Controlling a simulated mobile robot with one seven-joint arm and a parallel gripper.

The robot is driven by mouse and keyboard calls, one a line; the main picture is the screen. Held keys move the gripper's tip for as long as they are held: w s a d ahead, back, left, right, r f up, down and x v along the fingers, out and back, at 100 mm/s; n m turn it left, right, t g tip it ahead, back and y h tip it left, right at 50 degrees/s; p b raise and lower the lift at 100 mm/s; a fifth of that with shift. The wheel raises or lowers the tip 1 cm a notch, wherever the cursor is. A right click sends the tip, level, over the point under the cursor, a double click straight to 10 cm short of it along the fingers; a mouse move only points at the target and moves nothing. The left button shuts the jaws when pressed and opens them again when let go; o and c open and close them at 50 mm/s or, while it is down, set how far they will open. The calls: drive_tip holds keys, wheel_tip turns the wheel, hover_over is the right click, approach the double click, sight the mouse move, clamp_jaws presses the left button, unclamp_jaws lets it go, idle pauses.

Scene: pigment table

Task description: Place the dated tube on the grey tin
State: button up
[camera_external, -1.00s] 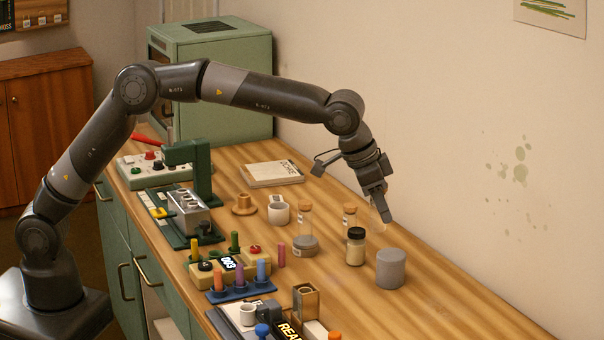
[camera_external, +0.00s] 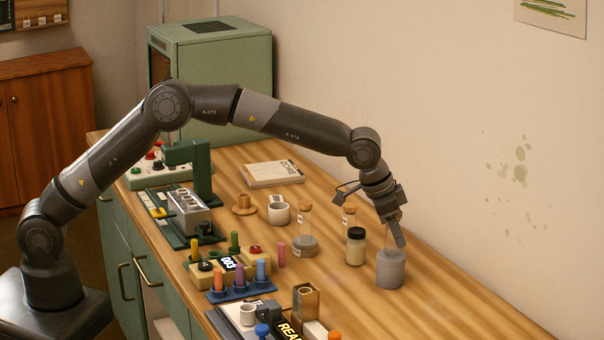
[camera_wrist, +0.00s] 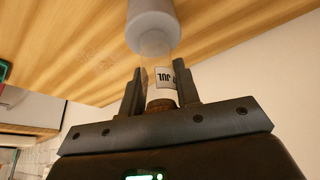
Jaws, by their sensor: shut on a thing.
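The grey tin (camera_external: 390,274) stands upright at the right of the table. It also shows at the top of the wrist view (camera_wrist: 153,24). My gripper (camera_external: 398,242) is directly above the tin, pointing down. In the wrist view my gripper (camera_wrist: 158,80) is shut on a clear glass tube (camera_wrist: 157,60) with a cork and a white label reading "JUL". The tube's far end is at the tin's top, lined up with it. I cannot tell whether the two touch. In the external view the tube is mostly hidden by my fingers.
A black-lidded jar (camera_external: 356,248) stands close left of the tin. A blue rack (camera_external: 238,292) holds coloured pegs. The table right of the tin is clear.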

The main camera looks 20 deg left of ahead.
drive_tip(key=shift+f, duration=0.15)
drive_tip(key=o, duration=0.9)
drive_tip(key=shift+o, duration=0.2)
drive_tip(key=v, duration=1.2)
drive_tip(key=shift+a, duration=0.1)
